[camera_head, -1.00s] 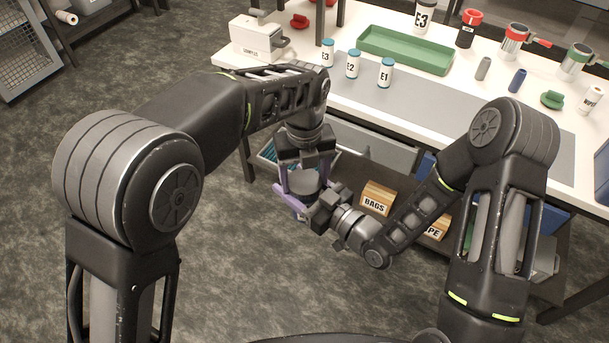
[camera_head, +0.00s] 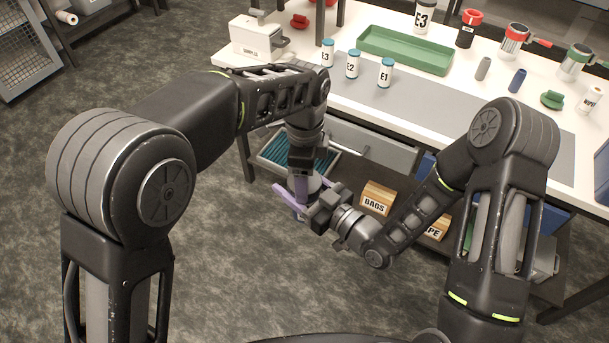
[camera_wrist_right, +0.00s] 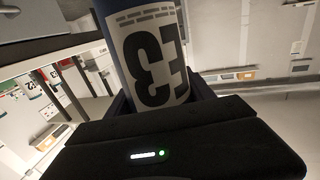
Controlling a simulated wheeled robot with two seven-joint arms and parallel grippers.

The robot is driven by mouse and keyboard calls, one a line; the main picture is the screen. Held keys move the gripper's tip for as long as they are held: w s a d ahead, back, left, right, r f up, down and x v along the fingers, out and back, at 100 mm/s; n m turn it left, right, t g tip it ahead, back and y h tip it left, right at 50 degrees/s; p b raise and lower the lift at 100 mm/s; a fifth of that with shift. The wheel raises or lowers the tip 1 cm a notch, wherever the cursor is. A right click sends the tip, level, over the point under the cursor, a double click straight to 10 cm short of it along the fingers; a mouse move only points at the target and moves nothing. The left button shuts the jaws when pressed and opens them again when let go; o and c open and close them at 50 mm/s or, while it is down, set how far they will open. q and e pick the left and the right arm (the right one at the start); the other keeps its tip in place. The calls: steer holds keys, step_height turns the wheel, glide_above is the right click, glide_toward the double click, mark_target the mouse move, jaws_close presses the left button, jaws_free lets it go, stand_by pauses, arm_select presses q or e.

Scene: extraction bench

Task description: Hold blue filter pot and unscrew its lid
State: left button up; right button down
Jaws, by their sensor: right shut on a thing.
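In the head view my right gripper (camera_head: 306,206) holds the pot low in front of the bench, mostly hidden by grippers. A dark grey round top (camera_head: 313,184) shows there.
The bench (camera_head: 480,80) carries a green tray (camera_head: 405,50), small blue-capped bottles (camera_head: 352,65) and several pots, one black and red (camera_head: 468,28). A drawer and a shelf with a BAGS box (camera_head: 377,198) lie close behind my grippers. Floor is clear in front.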

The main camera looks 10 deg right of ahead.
arm_select(q)
steer(key=n, duration=0.3)
steer(key=shift+n, duration=0.3)
steer(key=o, duration=1.5)
steer(key=shift+o, duration=0.2)
steer(key=shift+r, duration=2.3)
steer(key=shift+c, duration=0.4)
